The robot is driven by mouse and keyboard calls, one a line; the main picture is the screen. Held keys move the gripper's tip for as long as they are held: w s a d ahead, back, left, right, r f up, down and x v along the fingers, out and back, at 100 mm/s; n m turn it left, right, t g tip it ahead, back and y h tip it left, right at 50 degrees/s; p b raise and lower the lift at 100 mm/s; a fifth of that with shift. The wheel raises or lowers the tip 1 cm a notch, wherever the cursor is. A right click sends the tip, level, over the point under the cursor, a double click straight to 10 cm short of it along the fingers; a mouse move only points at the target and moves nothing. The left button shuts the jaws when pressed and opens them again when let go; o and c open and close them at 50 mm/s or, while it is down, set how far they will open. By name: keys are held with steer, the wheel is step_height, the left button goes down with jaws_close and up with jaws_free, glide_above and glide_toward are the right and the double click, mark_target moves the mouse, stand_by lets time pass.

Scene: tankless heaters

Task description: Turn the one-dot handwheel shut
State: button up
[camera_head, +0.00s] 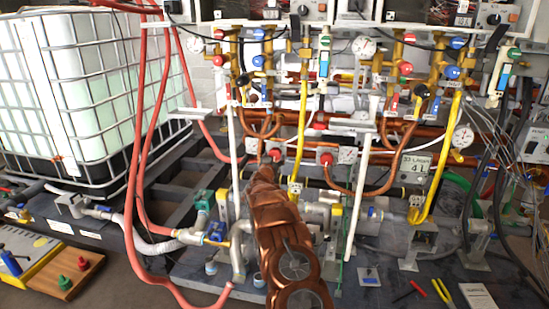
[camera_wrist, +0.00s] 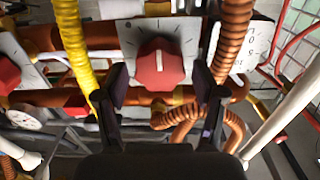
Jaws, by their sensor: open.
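A red knob-like handwheel (camera_wrist: 160,66) with a pale line on its face sits on a white plate with tick marks (camera_wrist: 187,36) in the wrist view. My gripper (camera_wrist: 162,88) is open, with one dark finger on each side of the knob's lower part. I cannot tell whether either finger touches it. A second red knob (camera_wrist: 8,75) is at the left edge. No dot marking is readable on either knob. In the head view, red knobs (camera_head: 277,155) and (camera_head: 326,158) show beyond the end of my arm. My gripper is not distinguishable there.
A yellow hose (camera_wrist: 75,45) runs left of the gripper and a ribbed copper hose (camera_wrist: 232,35) runs close on its right. Copper pipes (camera_wrist: 185,115) lie below and behind. White posts (camera_head: 358,195) and red hoses (camera_head: 140,130) flank the arm's surroundings in the head view.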

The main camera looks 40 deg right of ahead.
steer(key=shift+x, duration=0.9)
steer(key=c, duration=0.9)
steer(key=shift+o, duration=0.2)
